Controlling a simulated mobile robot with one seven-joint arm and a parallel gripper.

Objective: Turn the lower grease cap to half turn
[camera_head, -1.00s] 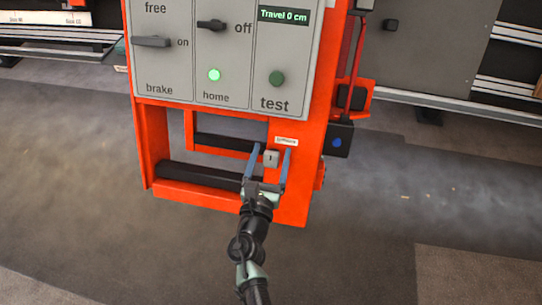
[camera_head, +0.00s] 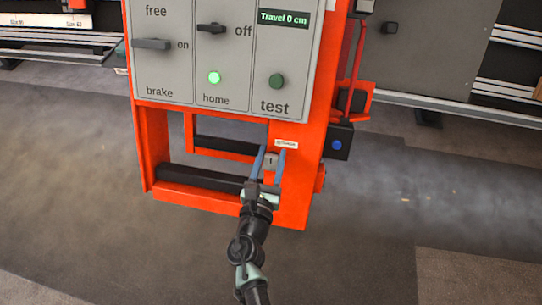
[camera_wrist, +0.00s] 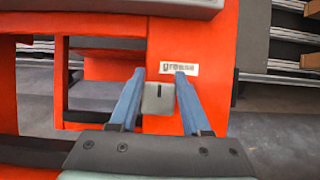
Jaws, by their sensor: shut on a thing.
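The grease cap (camera_head: 271,160) is a small grey block on the orange frame, below the control panel. In the wrist view the cap (camera_wrist: 158,98) shows a short dark upright mark near its top, under a white label reading "grease" (camera_wrist: 178,68). My gripper (camera_head: 272,151) is shut on the cap, with one blue finger on each side. The fingers of my gripper (camera_wrist: 159,78) also flank it in the wrist view. The cap's back, where it meets the frame, is hidden.
A dark box with a blue button (camera_head: 338,144) stands right of the frame. The floor around is clear.

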